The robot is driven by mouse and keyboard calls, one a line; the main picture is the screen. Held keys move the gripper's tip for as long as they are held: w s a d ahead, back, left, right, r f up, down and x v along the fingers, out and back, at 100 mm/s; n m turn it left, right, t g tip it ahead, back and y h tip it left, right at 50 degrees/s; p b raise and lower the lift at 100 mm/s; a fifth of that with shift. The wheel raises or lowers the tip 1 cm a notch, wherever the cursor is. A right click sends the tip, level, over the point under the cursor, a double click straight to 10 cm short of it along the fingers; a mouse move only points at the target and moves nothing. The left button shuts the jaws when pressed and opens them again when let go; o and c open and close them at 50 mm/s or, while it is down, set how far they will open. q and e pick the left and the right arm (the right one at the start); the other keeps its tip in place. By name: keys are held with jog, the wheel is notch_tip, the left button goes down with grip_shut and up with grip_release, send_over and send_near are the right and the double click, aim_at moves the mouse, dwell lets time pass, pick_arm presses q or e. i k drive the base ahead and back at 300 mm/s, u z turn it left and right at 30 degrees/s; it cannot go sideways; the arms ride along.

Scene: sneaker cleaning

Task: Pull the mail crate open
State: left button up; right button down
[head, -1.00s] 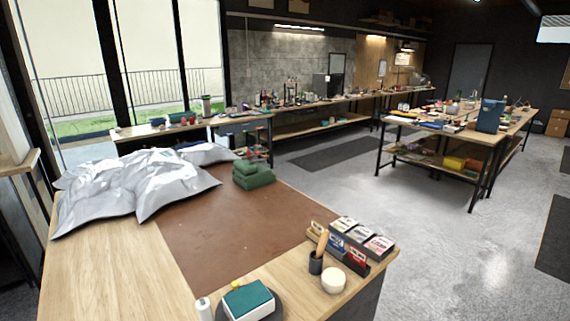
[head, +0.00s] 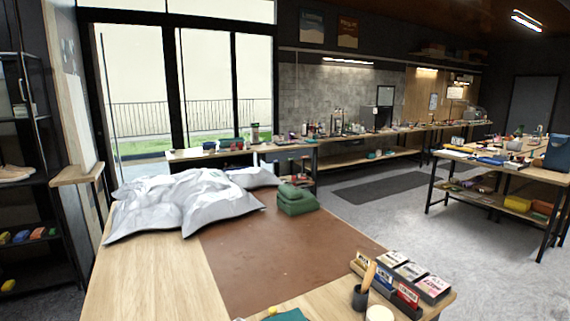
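I see nothing in the head view that I can clearly name as the mail crate. Several silvery-white mailer bags (head: 190,203) lie heaped at the far left end of the near wooden table (head: 150,265). The heap could hide something under or behind it. Neither of my grippers shows in this view.
A brown mat (head: 275,255) covers the table's middle, with folded green cloths (head: 296,200) at its far edge. A card box (head: 402,275) and a dark cup (head: 360,297) stand at the right. Shelves (head: 25,170) stand at the left. Grey floor (head: 395,235) lies open beyond the table.

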aim_at(286, 155)
jog(key=z, duration=2.25)
jog(key=i, duration=4.25)
jog(key=u, duration=2.9)
jog(key=i, duration=1.4)
